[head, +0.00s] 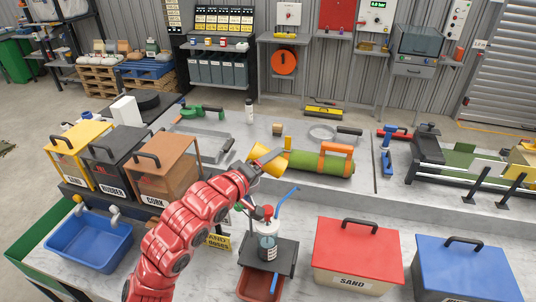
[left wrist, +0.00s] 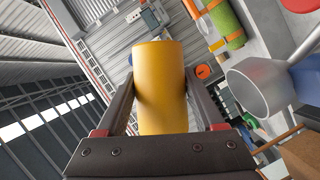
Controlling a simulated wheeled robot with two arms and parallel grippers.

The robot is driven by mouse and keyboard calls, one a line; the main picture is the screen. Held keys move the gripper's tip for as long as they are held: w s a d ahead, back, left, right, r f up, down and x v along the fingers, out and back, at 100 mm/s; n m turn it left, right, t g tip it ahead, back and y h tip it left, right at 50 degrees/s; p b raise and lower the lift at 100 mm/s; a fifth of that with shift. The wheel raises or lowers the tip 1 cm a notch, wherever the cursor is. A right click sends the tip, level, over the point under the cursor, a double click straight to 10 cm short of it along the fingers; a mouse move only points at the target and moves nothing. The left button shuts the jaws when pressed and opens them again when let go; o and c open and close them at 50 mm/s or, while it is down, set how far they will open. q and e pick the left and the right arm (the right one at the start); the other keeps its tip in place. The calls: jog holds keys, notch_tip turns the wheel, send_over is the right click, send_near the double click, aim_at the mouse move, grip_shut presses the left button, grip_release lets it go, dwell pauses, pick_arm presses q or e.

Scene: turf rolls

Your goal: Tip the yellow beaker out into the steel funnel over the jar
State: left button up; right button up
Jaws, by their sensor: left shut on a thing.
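My left gripper (head: 263,162) is shut on the yellow beaker (head: 257,150) and holds it up above the bench, looking tilted in the head view. In the left wrist view the beaker (left wrist: 160,88) stands between both fingers; its contents are hidden. A wide-mouthed steel vessel, which looks like the funnel (left wrist: 258,88), is to the right of the beaker and apart from it in that view. The jar (head: 267,247) stands on a dark stand below my gripper in the head view. I cannot make out the funnel clearly there. My right gripper is out of view.
A blue hose (head: 284,203) rises beside the jar. A green roll with an orange holder (head: 322,164) lies behind. The red sand box (head: 357,252) and a blue box (head: 464,268) stand at right. Lidded boxes, including cork (head: 163,172), and a blue basin (head: 88,243) are at left.

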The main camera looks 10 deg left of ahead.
pick_arm(q)
jog(key=n, duration=0.1)
jog(key=n+h, duration=0.1)
jog(key=shift+a+f+n+t, duration=0.1)
jog(key=shift+a+n+t, duration=0.1)
jog(key=shift+n+t, duration=0.15)
jog(key=shift+a+r+n+p, duration=0.15)
jog(key=shift+r+n+p, duration=0.1)
jog(key=shift+p, duration=0.2)
jog(key=n, duration=0.1)
jog(key=n+t, duration=0.1)
jog(key=shift+a+n+p, duration=0.3)
jog(key=shift+a+p, duration=0.05)
jog(key=shift+p, duration=0.05)
jog(key=shift+a+r+n+t+h, duration=0.2)
jog(key=shift+n+t, duration=0.2)
jog(key=shift+n, duration=0.45)
jog(key=shift+a+r+n+t+h, duration=0.1)
jog(key=shift+a+r+n+t, duration=0.2)
jog(key=shift+n, duration=0.55)
jog(key=shift+d+f, duration=0.1)
jog(key=shift+f, duration=0.1)
